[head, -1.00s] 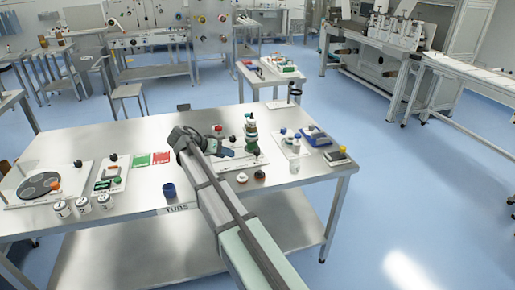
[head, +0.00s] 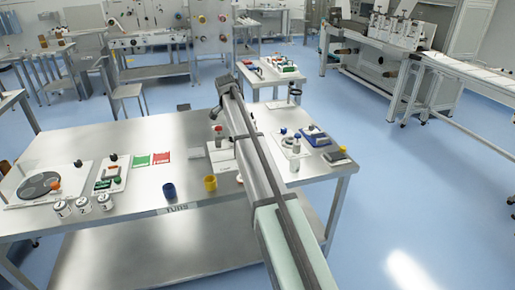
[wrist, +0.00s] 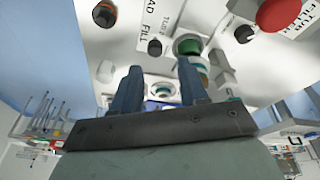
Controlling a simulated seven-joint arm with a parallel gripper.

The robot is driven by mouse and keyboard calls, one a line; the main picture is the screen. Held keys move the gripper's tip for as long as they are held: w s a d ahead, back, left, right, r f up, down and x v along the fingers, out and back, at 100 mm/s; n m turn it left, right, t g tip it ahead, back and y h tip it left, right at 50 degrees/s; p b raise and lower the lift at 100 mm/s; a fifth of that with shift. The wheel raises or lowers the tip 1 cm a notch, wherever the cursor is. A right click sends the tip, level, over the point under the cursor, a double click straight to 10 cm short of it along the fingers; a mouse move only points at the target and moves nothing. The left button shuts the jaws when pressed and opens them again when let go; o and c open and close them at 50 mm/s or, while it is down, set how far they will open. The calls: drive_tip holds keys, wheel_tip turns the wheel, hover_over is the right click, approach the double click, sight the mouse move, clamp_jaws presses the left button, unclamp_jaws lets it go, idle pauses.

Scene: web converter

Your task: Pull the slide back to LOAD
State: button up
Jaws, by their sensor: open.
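The filler station's white base (head: 222,160) shows to the left of my arm in the head view; the arm covers most of the station. In the wrist view its white panel (wrist: 130,25) carries the letters "AD", "FILL" and a tub label. My gripper (wrist: 160,80) is open, its two dark fingers spread and pointing at the panel. A white ringed part (wrist: 160,90) shows between the fingers, and a green round part (wrist: 187,45) lies near the right fingertip. I cannot tell which part is the slide, or whether the fingers touch anything. The head view hides the fingertips.
A red button (wrist: 278,14) is at the wrist view's upper right. A blue cup (head: 169,190) and a yellow cup (head: 210,184) stand near the table's front edge. White jars (head: 82,204) stand at left. A blue device (head: 314,136) is right of my arm.

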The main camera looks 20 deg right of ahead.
drive_tip(key=d+r+m+y, duration=0.2)
drive_tip(key=d+y, duration=0.1)
drive_tip(key=d, duration=0.4)
drive_tip(key=shift+g, duration=0.4)
drive_tip(key=f, duration=0.9)
drive_tip(key=w+f, duration=0.1)
drive_tip(key=f, duration=0.3)
drive_tip(key=shift+d+f, duration=0.1)
drive_tip(key=shift+f, duration=0.15)
clamp_jaws()
